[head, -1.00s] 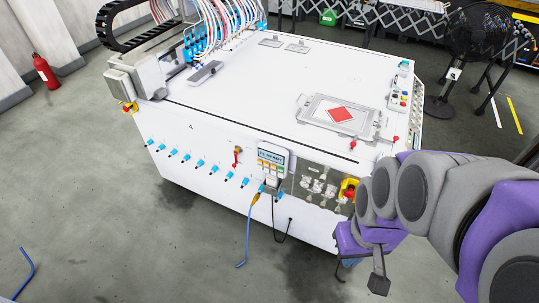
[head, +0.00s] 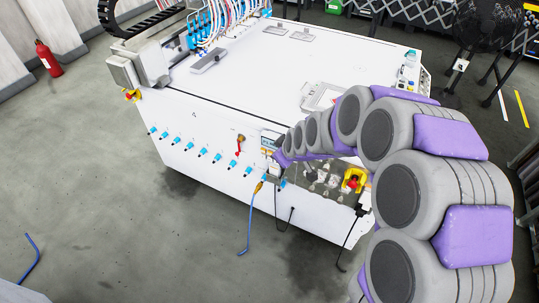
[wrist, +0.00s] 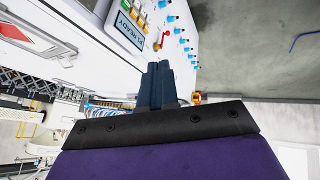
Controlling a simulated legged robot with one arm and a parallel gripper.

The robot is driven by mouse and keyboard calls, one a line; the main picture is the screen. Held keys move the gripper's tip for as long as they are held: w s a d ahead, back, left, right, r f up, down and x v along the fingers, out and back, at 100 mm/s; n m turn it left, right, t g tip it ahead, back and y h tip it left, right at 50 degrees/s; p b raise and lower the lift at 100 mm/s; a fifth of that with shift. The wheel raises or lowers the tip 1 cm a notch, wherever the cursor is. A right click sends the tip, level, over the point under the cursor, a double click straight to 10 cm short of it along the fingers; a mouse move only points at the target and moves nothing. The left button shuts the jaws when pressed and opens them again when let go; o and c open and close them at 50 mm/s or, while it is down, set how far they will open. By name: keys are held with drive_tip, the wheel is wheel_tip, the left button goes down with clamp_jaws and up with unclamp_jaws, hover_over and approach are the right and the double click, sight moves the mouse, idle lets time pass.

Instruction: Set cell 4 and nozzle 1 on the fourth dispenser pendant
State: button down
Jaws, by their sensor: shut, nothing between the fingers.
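The pendant (head: 269,139) hangs on the white machine's front; my arm hides most of it in the head view. In the wrist view the pendant (wrist: 133,22) is cut by the top edge. Its pale screen ends in "READY", and orange, green and yellow buttons show beside it. I cannot read a cell or nozzle number. My gripper (wrist: 156,66) is shut and empty, its dark fingers together just below the pendant in the picture. Contact cannot be confirmed. In the head view the gripper's end is near the pendant, mostly hidden behind my arm links.
The white machine (head: 215,105) carries a row of blue fittings and a red lever (head: 239,144). A yellow stop switch box (head: 354,180) sits right of the pendant. A blue cable (head: 248,225) hangs to the floor. Grey floor at left is mostly clear.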

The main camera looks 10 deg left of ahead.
sight(270, 153)
drive_tip(key=w+a+f+n+t+y, duration=0.2)
drive_tip(key=w+a+f+n+t, duration=0.4)
drive_tip(key=w+a+f, duration=0.65)
drive_tip(key=s+d+f+n+t+y, duration=0.1)
drive_tip(key=s+f+n+t, duration=0.1)
drive_tip(key=f+n, duration=0.4)
drive_tip(key=s+f+n+t+y+b, duration=0.1)
drive_tip(key=s+f+n+t+y, duration=0.1)
drive_tip(key=f+n+t, duration=0.2)
drive_tip(key=shift+s+d+f+n+y, duration=0.35)
drive_tip(key=shift+f+n, duration=0.65)
drive_tip(key=shift+f, duration=0.95)
drive_tip(key=shift+w+d, duration=0.1)
drive_tip(key=shift+w, duration=0.1)
drive_tip(key=w+d+b, duration=0.2)
drive_tip(key=w+b, duration=0.1)
drive_tip(key=w, duration=0.5)
drive_tip(key=shift+w+d, duration=0.15)
drive_tip(key=shift+d, duration=0.05)
drive_tip(key=shift+w, duration=0.1)
